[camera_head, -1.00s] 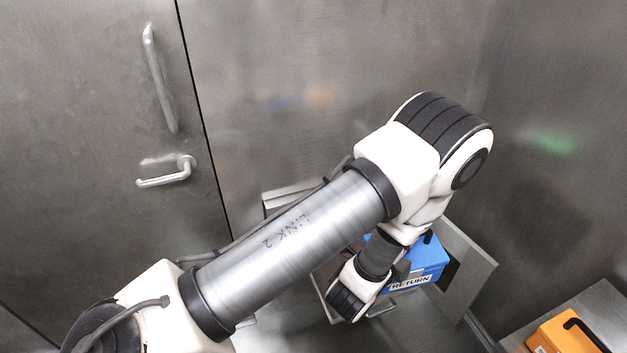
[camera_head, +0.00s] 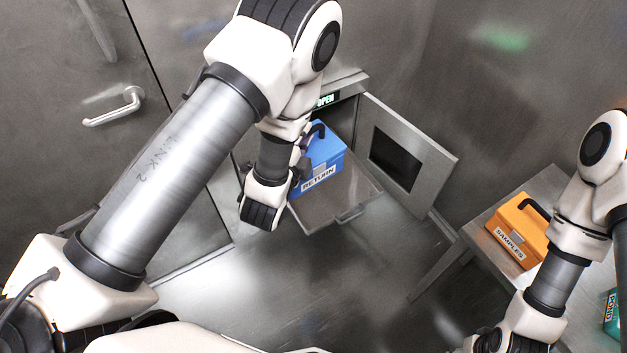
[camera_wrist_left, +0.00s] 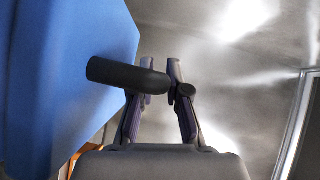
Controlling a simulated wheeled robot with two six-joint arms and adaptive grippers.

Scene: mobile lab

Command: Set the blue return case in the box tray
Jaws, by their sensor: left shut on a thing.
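The blue return case (camera_head: 322,160) has a dark handle and a white RETURN label. It is over the back left part of the box tray (camera_head: 352,190), a flat grey tray drawn out of an open metal box. I cannot tell whether the case touches the tray. My left gripper (camera_head: 304,160) is shut on the case's handle. In the left wrist view the blue case (camera_wrist_left: 65,70) fills the left side, and the dark handle reaches the fingers of my left gripper (camera_wrist_left: 163,90). My right arm shows at the right, but its fingers do not.
The box's door (camera_head: 425,165) stands open on the right of the tray, and a lit OPEN sign (camera_head: 325,100) is above the opening. An orange SAMPLES case (camera_head: 515,230) and a teal case (camera_head: 611,312) are on a metal table (camera_head: 480,240) at the right.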

